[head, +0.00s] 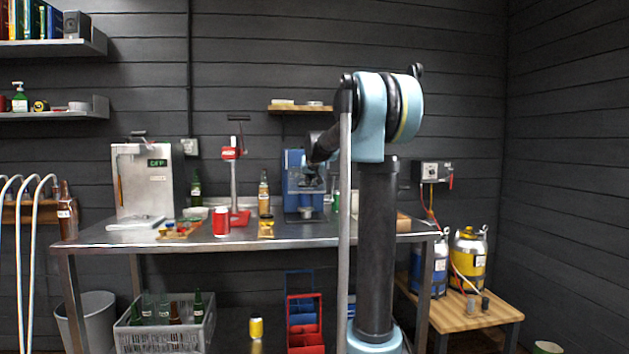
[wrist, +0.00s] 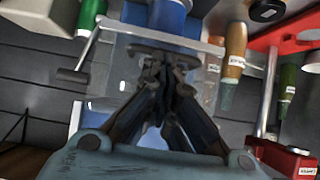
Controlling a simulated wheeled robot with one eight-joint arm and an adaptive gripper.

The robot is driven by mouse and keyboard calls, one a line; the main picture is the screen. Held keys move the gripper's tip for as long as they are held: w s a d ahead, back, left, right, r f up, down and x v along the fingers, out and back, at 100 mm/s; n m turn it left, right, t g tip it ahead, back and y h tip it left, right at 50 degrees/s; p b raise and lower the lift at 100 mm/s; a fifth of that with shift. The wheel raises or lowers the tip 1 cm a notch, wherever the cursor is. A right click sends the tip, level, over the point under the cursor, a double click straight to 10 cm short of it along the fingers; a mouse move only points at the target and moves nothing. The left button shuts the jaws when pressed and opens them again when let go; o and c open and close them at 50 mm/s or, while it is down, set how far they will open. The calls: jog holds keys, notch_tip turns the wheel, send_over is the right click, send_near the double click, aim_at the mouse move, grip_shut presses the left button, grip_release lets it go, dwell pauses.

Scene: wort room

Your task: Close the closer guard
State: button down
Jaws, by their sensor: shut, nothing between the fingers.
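The closer is the blue machine (head: 293,160) standing on the steel bench in the head view. Its guard looks like a clear panel (wrist: 206,85) with a pale bar along one edge, filling the middle of the wrist view. How far the guard stands open I cannot tell. My gripper (wrist: 165,65) is shut and empty, with its dark fingertips at the guard, near the pale bar. Whether they touch it is unclear. In the head view my gripper (head: 311,181) is small and dark in front of the closer, and my arm hides part of the machine.
A red bench capper (head: 232,180) and a brown bottle (head: 264,194) stand left of the closer. A red can (head: 221,222) and a small amber jar (head: 266,226) are nearer the front edge of the bench (head: 180,244). A shelf (head: 300,108) hangs above.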

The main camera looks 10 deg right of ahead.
jog(key=shift+r, duration=0.1)
jog(key=w+r+v, duration=0.1)
jog(key=r+v, duration=0.1)
jog(key=v, duration=1)
jog(key=s+d+f+g, duration=0.2)
jog(key=s+f+g, duration=0.6)
jog(key=s+f, duration=3.5)
jog(key=s, duration=0.4)
jog(key=shift+s+d+f+g, duration=0.15)
jog(key=shift+s+f+g, duration=0.2)
jog(key=shift+s+g, duration=0.05)
jog(key=shift+w+f, duration=0.2)
jog(key=shift+w, duration=0.3)
